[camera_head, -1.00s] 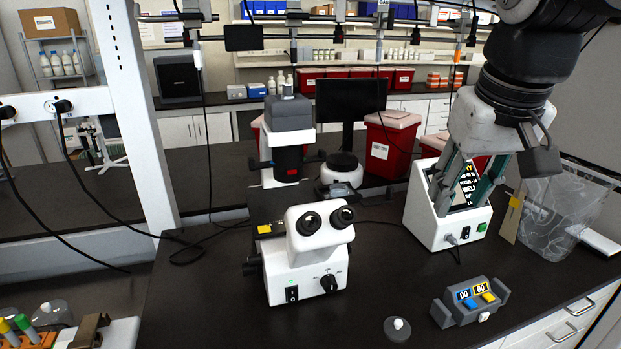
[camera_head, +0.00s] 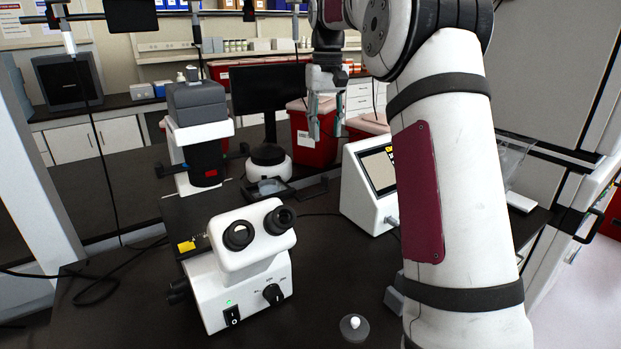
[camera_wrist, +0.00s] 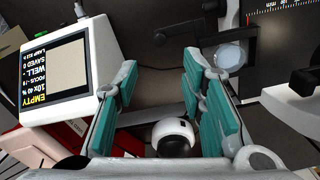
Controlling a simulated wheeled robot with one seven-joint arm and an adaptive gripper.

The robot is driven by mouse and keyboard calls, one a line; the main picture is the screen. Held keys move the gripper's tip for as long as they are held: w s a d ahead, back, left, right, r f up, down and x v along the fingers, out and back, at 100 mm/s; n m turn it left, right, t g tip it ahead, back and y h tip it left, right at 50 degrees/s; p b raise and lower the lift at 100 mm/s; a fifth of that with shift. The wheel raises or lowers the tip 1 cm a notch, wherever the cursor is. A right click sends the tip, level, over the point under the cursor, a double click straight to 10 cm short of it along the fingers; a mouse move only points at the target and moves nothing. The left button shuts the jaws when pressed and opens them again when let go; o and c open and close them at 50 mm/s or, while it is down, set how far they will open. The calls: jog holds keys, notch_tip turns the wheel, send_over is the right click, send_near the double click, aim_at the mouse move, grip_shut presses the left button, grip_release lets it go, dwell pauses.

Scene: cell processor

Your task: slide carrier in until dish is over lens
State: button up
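The microscope (camera_head: 240,285) stands on the black bench, eyepieces toward me, with its dark upright lamp head (camera_head: 205,160) behind. The dark carrier (camera_head: 283,197) sticks out at the right side of the stage, with a clear dish (camera_head: 270,187) in it. The dish also shows in the wrist view (camera_wrist: 230,56), beyond the right finger, to the right of the lamp column from my head. My gripper (camera_head: 325,122) hangs above and behind the carrier, apart from it. In the wrist view my gripper (camera_wrist: 160,95) has its teal fingers apart with nothing between them. The lens is hidden.
A white unit with a screen (camera_head: 370,190) stands right of the carrier; its screen reads EMPTY in the wrist view. A white and black round device (camera_head: 268,165) stands behind the carrier. Red bins (camera_head: 312,140) and a monitor (camera_head: 268,92) are further back. A knobbed disc (camera_head: 354,327) lies in front.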

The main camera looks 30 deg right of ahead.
aim_at(325, 175)
notch_tip(325, 175, down, 14)
jog(key=p, duration=0.2)
jog(key=shift+r+p, duration=0.2)
jog(key=shift+p, duration=0.15)
jog(key=shift+c, duration=0.2)
grip_shut()
